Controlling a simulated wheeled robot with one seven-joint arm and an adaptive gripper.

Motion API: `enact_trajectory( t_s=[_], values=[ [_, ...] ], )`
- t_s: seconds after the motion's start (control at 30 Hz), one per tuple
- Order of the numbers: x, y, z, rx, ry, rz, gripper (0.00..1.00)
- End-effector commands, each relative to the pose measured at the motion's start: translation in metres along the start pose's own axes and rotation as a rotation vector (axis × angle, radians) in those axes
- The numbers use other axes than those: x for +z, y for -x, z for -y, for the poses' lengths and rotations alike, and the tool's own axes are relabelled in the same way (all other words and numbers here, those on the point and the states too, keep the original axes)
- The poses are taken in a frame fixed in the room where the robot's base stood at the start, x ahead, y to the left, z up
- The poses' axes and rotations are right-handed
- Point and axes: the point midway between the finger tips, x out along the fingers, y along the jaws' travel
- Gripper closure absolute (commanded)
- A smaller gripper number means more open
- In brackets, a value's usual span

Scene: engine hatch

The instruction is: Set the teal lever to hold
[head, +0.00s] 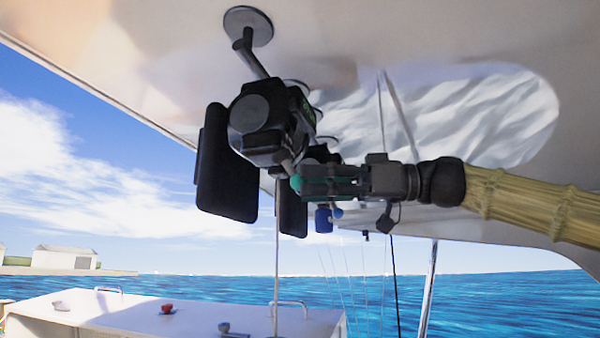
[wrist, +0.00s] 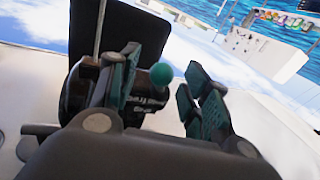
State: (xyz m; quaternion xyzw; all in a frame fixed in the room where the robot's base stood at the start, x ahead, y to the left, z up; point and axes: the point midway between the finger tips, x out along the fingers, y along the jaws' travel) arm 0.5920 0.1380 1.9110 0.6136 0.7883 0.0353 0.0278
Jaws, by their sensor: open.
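The teal lever ends in a round teal knob (head: 295,184) on a black unit (head: 262,122) hung from the white ceiling by a dark stalk. In the wrist view, the teal knob (wrist: 161,74) shows in the gap between my fingers, nearer the left one. My gripper (head: 306,184) is open, with teal finger pads, and comes in from the right. In the wrist view, my gripper (wrist: 163,82) holds nothing. The knob is at the fingertips; I cannot tell whether they touch it. The lever's shaft and its hold marking are hidden or too small to read.
A flat black panel (head: 226,163) hangs left of the unit. A blue knobbed part (head: 323,219) hangs just below my gripper. A white hatch top (head: 120,318) with a red knob (head: 167,308) and rails lies below. Open air lies left of the panel.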

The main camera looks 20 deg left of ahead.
Motion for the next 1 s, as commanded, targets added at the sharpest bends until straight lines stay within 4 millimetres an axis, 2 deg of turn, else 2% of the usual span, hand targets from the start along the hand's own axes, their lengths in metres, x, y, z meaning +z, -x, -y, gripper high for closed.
enact_trajectory(
  t_s=[0.23, 0.63, 0.9, 1.0],
  values=[
    [-0.002, -0.024, 0.000, 0.002, 0.001, 0.000, 0.53],
    [0.000, -0.028, 0.000, 0.004, 0.001, 0.000, 0.53],
    [0.000, -0.028, 0.000, 0.004, 0.001, 0.000, 0.99],
    [0.000, -0.028, 0.000, 0.004, 0.001, 0.000, 0.99]
  ],
)
